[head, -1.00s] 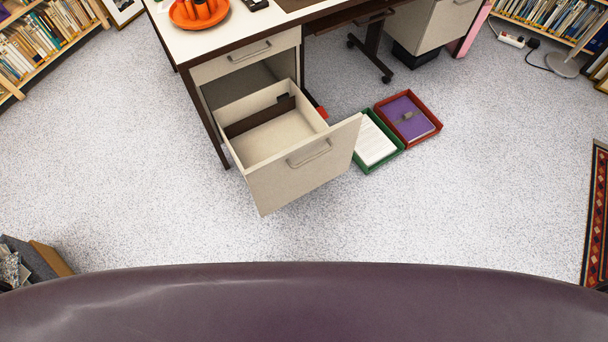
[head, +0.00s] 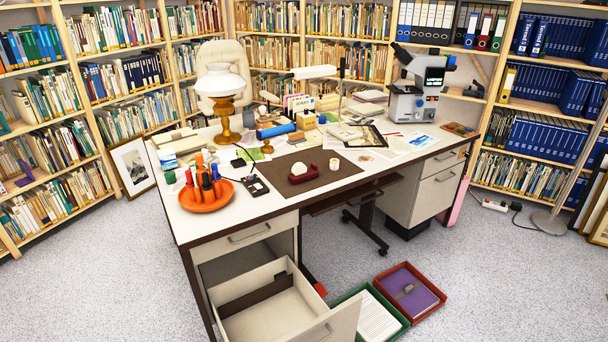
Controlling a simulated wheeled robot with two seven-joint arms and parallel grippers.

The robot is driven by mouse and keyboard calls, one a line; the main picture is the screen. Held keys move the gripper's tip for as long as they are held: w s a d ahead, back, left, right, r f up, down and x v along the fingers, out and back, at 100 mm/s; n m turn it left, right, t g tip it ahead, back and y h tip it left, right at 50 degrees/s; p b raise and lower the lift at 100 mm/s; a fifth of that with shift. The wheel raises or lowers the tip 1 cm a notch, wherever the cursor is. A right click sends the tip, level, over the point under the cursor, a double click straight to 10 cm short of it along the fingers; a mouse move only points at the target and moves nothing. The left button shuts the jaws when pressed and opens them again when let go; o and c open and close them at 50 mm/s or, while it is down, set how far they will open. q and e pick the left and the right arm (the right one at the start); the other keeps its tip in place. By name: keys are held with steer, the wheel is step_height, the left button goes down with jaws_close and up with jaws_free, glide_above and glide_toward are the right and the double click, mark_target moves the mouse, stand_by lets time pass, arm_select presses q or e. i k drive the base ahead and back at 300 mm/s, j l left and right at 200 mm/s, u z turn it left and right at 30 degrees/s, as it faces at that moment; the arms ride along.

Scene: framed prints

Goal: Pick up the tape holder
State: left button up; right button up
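The tape holder (head: 300,173) is a small dark red dispenser with a white roll in it. It stands on the brown desk mat (head: 330,182) near the front middle of the white-topped desk (head: 226,220). A small white cylinder, perhaps a loose roll, stands just right of it on the mat. Neither of my grippers is in view, and nothing touches the tape holder.
A lower desk drawer (head: 262,278) is pulled out at the front left. A green tray (head: 348,298) and a red tray (head: 428,310) lie on the floor beside it. An orange dish (head: 207,204) with bottles, a lamp (head: 222,90) and a microscope (head: 412,95) stand on the desk.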

mark_target(300, 174)
steer(key=z, duration=0.25)
steer(key=i+j+z, duration=0.15)
steer(key=j+z, duration=0.2)
steer(key=j, duration=0.35)
steer(key=j+z, duration=0.35)
steer(key=j, duration=0.3)
steer(key=i, duration=0.05)
